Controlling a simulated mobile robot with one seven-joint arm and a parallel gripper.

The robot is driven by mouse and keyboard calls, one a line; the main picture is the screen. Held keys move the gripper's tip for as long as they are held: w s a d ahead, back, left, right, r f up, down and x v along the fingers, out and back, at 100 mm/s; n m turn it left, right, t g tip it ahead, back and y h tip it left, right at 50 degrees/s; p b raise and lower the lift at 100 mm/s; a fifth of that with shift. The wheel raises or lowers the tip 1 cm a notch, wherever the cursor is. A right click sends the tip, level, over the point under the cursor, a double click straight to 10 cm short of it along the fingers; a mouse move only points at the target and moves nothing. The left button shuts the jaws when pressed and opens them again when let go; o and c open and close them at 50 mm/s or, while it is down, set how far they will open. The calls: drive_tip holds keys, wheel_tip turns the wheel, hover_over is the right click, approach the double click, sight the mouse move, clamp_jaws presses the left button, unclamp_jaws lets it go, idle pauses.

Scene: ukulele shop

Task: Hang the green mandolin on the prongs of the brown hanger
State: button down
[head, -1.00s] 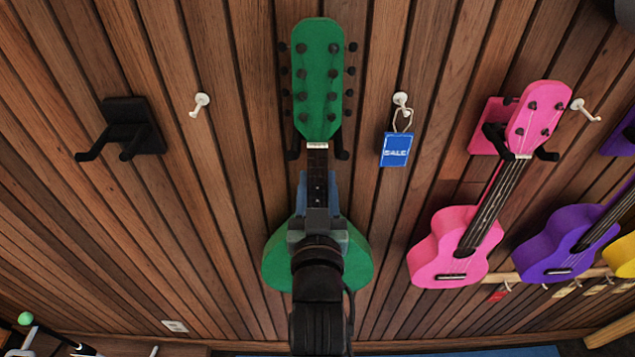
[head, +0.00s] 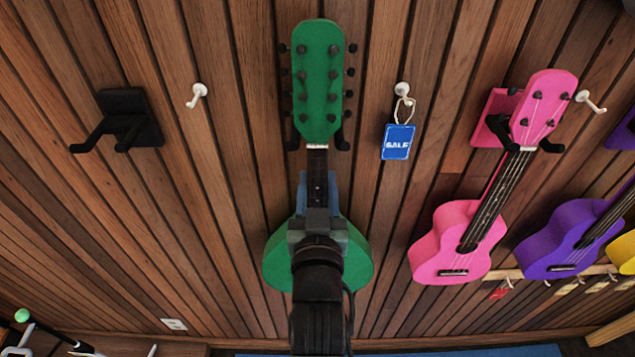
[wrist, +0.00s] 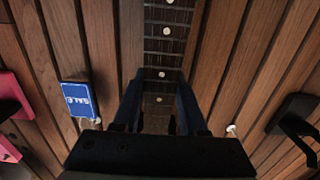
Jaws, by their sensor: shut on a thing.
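The green mandolin (head: 317,85) hangs upright in front of the wall, headstock up. My gripper (head: 317,195) is shut on its neck from the front and covers part of its body. In the wrist view, the dark fretted neck (wrist: 168,45) runs between the two fingers of my gripper (wrist: 158,105). Two dark prong ends (head: 342,142) show on either side of the neck, just below the headstock. The hanger's plate is hidden behind the mandolin, so I cannot see its colour or whether the headstock rests on the prongs.
An empty black hanger (head: 130,118) and a white hook (head: 197,93) are at left. A blue SALE tag (head: 397,142) hangs close on the right. Beyond it are a pink ukulele (head: 450,240) on a pink hanger and a purple ukulele (head: 560,240).

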drive_tip(key=shift+r, duration=0.25)
drive_tip(key=shift+c, duration=1.8)
unclamp_jaws()
drive_tip(key=shift+f, duration=0.45)
drive_tip(key=shift+r, duration=0.1)
drive_tip(key=shift+s+r, duration=0.1)
drive_tip(key=shift+s, duration=0.1)
drive_tip(key=shift+s, duration=0.85)
